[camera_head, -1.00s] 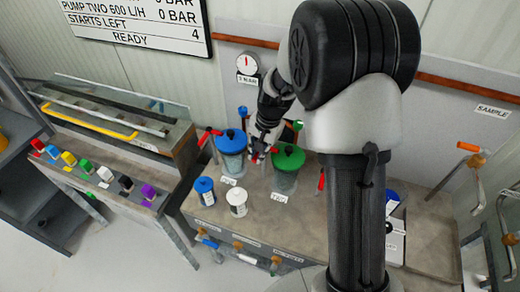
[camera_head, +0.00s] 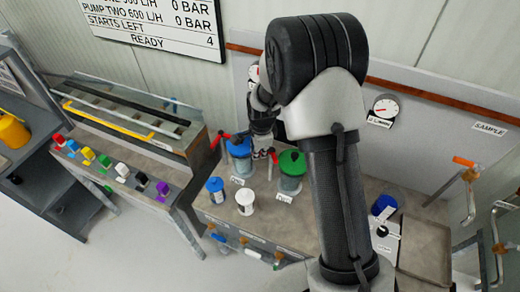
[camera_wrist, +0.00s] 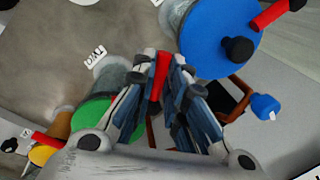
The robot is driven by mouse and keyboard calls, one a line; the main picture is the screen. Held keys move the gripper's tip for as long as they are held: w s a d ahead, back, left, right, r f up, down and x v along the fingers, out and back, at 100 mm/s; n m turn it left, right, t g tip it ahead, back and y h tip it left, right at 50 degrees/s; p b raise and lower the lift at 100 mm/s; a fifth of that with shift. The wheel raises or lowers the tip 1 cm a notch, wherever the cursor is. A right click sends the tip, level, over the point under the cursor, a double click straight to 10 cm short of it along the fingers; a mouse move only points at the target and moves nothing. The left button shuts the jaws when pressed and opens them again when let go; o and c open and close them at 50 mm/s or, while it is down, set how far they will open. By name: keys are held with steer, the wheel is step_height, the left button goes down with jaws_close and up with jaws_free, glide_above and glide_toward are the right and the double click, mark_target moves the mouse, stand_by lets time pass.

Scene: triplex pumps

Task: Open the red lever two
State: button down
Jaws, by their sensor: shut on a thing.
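My gripper (camera_wrist: 160,85) is closed around a red lever (camera_wrist: 159,72), which shows between the fingers in the wrist view. In the head view my gripper (camera_head: 262,153) is between the pump with the blue lid (camera_head: 240,146) and the pump with the green lid (camera_head: 291,163). The red lever's tip (camera_head: 273,156) shows beside the fingers there. The wrist view shows the green lid (camera_wrist: 105,122) at lower left, near a tag reading TWO (camera_wrist: 94,57), and the blue lid (camera_wrist: 218,38) at upper right. The lever's base is hidden by the fingers.
Another red lever (camera_wrist: 272,14) stands by the blue lid. A small blue-lidded pot (camera_head: 216,190) and a white pot (camera_head: 245,202) stand at the bench front. A gauge (camera_head: 385,107) is on the wall. A grey tray (camera_head: 425,250) lies at right. My arm hides the bench's middle.

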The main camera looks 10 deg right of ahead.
steer(key=shift+w+m, duration=0.2)
steer(key=shift+m, duration=0.2)
steer(key=c, duration=1.6)
jaws_free()
step_height(320, 180, up, 12)
steer(key=s, duration=0.2)
steer(key=shift+s, duration=0.2)
steer(key=shift+f, duration=0.1)
